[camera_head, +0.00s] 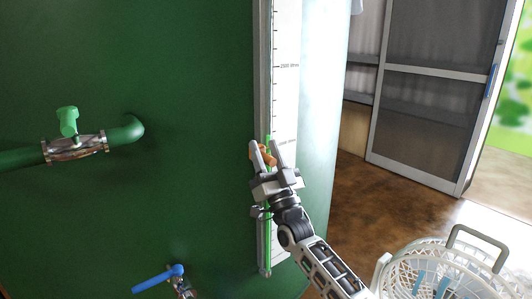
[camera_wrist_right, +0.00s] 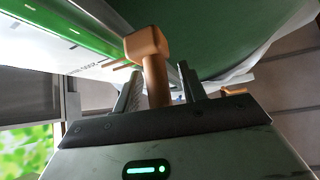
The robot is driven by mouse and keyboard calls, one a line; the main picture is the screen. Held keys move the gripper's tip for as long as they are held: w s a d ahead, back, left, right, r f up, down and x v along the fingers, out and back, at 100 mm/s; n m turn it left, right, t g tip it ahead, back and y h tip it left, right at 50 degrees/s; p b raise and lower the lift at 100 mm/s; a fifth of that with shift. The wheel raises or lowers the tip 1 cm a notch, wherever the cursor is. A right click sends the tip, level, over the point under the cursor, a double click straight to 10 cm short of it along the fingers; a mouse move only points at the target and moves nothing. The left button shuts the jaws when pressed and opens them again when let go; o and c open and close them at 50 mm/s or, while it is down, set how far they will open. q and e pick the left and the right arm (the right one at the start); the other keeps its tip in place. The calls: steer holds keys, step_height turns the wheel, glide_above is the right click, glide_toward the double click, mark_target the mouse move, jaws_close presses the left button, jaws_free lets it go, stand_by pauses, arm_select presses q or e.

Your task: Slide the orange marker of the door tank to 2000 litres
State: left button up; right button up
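The door tank (camera_head: 180,220) is a large green tank filling the left and middle. Its white scale strip (camera_head: 287,105) has black ticks; one upper label appears to read 2500 litres, and a lower label near the gripper is too small to read surely. The orange marker (camera_head: 266,155) sits on the gauge beside the strip, slightly below that lower label. My right gripper (camera_head: 268,147) is open, a finger on each side of the marker. In the right wrist view the marker's knob and stem (camera_wrist_right: 154,75) stand between the fingertips (camera_wrist_right: 161,83), with gaps visible. My left gripper is out of view.
A green-handled valve (camera_head: 68,122) on a pipe and a blue-handled valve (camera_head: 160,278) project from the tank at left. A white basket (camera_head: 440,270) stands at lower right. Brown floor (camera_head: 400,200) and a sliding door (camera_head: 435,90) lie behind.

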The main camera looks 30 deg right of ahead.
arm_select(q)
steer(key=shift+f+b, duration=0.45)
steer(key=shift+b, duration=0.55)
arm_select(e)
steer(key=v, duration=1.6)
steer(key=shift+a, duration=0.1)
steer(key=s+a+f+n+g+y+p, duration=0.2)
steer(key=a+f+n+g+y+p, duration=0.3)
steer(key=a, duration=0.4)
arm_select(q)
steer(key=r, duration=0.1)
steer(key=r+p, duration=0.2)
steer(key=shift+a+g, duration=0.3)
arm_select(e)
steer(key=s+a+f+g, duration=0.5)
steer(key=s, duration=0.2)
steer(key=s+a+f+n+g+y, duration=0.1)
steer(key=s+a+f+g, duration=0.4)
steer(key=s+g, duration=0.1)
steer(key=shift+s+a+n, duration=0.2)
steer(key=shift+s+n, duration=0.1)
steer(key=shift+s, duration=0.1)
